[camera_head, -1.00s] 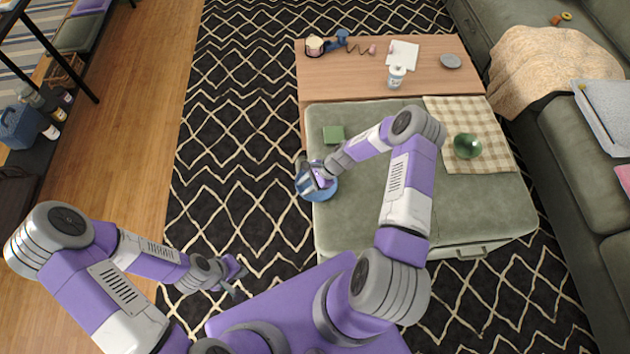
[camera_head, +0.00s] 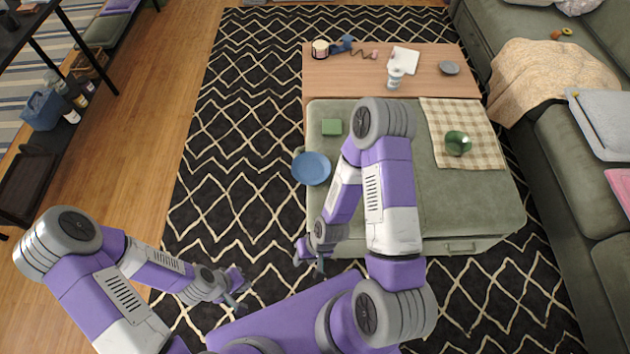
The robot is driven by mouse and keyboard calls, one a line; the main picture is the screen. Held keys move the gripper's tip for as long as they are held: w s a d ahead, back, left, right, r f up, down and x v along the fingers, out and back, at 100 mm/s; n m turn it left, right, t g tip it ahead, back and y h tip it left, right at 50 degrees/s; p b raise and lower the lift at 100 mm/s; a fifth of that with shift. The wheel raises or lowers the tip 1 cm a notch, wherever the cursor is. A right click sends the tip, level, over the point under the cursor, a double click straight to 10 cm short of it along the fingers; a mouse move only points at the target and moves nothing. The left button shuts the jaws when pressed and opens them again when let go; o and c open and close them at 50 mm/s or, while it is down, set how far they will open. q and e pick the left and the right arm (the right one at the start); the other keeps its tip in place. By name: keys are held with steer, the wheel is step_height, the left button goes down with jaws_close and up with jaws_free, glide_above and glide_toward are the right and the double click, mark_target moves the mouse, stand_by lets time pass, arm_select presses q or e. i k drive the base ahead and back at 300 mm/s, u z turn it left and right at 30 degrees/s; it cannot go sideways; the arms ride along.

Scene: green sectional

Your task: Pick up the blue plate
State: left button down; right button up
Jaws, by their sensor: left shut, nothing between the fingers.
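The blue plate (camera_head: 311,168) lies at the left edge of the green ottoman (camera_head: 440,205), its left part reaching past the edge over the rug. Nothing covers it in the head view. My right gripper (camera_head: 309,260) is below the plate in the picture, near the ottoman's front left corner, clear of the plate. It holds nothing that I can see; its finger opening is too small to make out. My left gripper (camera_head: 240,298) is shut and empty, low over the rug at the lower left, well away from the plate.
A green block (camera_head: 331,127) sits above the plate on the ottoman. A green bowl (camera_head: 457,143) stands on a checkered cloth (camera_head: 440,115) at right. The wooden table (camera_head: 430,75) behind holds a white bottle (camera_head: 395,76) and a grey dish (camera_head: 449,68). Rug left of the ottoman is clear.

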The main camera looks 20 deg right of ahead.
mark_target(308, 168)
steer(key=u, duration=1)
steer(key=i, duration=1.9)
steer(key=z, duration=3.05)
